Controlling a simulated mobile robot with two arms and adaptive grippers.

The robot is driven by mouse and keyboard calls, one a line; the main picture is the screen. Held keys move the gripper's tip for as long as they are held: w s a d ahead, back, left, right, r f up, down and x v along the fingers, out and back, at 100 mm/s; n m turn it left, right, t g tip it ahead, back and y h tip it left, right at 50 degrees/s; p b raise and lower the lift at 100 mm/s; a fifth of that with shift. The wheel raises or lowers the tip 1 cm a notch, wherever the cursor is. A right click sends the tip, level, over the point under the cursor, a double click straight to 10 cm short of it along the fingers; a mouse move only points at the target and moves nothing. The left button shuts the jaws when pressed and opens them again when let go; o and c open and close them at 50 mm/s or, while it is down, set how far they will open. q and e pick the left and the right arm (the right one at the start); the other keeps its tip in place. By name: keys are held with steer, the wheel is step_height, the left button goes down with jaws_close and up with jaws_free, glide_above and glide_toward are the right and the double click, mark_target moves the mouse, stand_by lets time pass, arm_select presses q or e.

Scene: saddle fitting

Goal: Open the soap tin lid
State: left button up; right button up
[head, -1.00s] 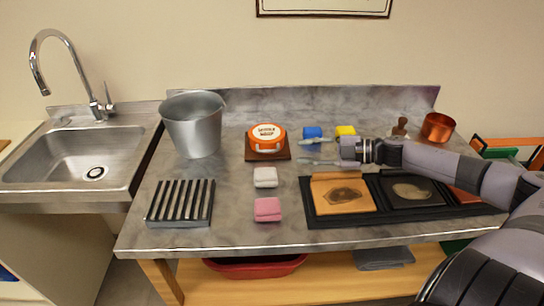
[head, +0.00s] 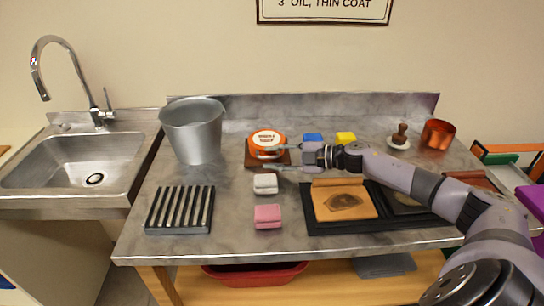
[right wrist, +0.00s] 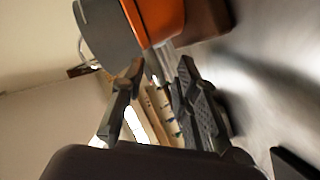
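The soap tin (head: 266,139) is orange with a white and orange label on its lid. It sits upright on a brown board (head: 253,163) near the back middle of the table, and its lid looks closed. My right gripper (head: 272,159) is open and empty, with its fingers pointing left at the front right of the tin. They overlap the tin's front edge in the head view; I cannot tell whether they touch it. In the right wrist view the tin (right wrist: 158,18) shows just beyond the two spread fingers (right wrist: 160,78). My left gripper is not in view.
A metal bucket (head: 195,135) stands left of the tin. White (head: 265,184) and pink (head: 267,216) blocks lie in front, beside a slatted rack (head: 180,210). Blue (head: 313,137) and yellow (head: 346,138) blocks lie behind my right gripper. A black tray (head: 380,226) holds leather pieces.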

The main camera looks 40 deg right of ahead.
steer(key=shift+w+a+f, duration=0.1)
steer(key=shift+w+a, duration=0.15)
steer(key=shift+w, duration=0.05)
steer(key=shift+c, duration=0.6)
jaws_close()
